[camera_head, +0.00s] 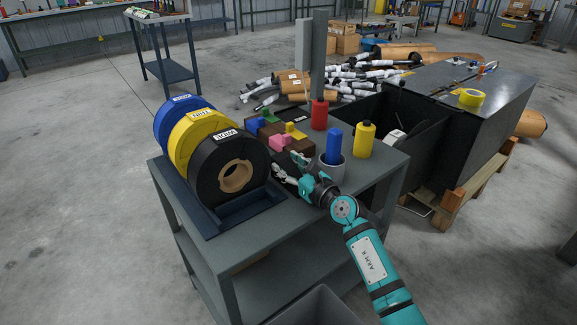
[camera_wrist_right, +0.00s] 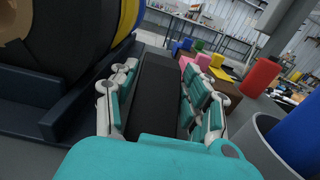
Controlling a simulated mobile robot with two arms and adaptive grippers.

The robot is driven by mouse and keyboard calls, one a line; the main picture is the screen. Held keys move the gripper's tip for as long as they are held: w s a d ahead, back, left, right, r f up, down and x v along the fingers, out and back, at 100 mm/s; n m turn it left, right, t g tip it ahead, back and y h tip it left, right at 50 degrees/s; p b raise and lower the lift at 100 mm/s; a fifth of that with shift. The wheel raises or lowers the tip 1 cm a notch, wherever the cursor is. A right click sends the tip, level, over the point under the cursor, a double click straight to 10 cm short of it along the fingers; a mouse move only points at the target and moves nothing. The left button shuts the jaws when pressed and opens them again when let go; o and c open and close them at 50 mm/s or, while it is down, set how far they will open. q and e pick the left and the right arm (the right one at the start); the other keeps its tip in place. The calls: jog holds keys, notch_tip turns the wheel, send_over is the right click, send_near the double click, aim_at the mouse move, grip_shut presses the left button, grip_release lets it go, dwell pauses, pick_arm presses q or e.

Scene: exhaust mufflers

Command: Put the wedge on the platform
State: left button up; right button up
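A black block (camera_wrist_right: 158,95), which looks like the wedge, lies between the fingers of my right gripper (camera_wrist_right: 160,85) in the right wrist view. The fingers stand wide apart, close along both its sides; I cannot tell whether they press on it. In the head view my right gripper (camera_head: 298,181) is low over the grey cart top (camera_head: 225,247), and the dark block (camera_head: 290,161) is partly hidden by it. No surface is clearly marked as the platform. Several coloured blocks, one of them pink (camera_head: 279,142), sit behind the gripper. My left gripper is not in view.
Blue, yellow and black rings (camera_head: 205,170) stand in a dark blue rack at the cart's left. A grey cup (camera_head: 332,168) with a blue cylinder, a red bottle (camera_head: 319,114) and a yellow bottle (camera_head: 364,139) stand to the right. The cart's front top is clear.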

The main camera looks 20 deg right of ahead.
jog(key=shift+o, duration=1.4)
jog(key=shift+r, duration=0.1)
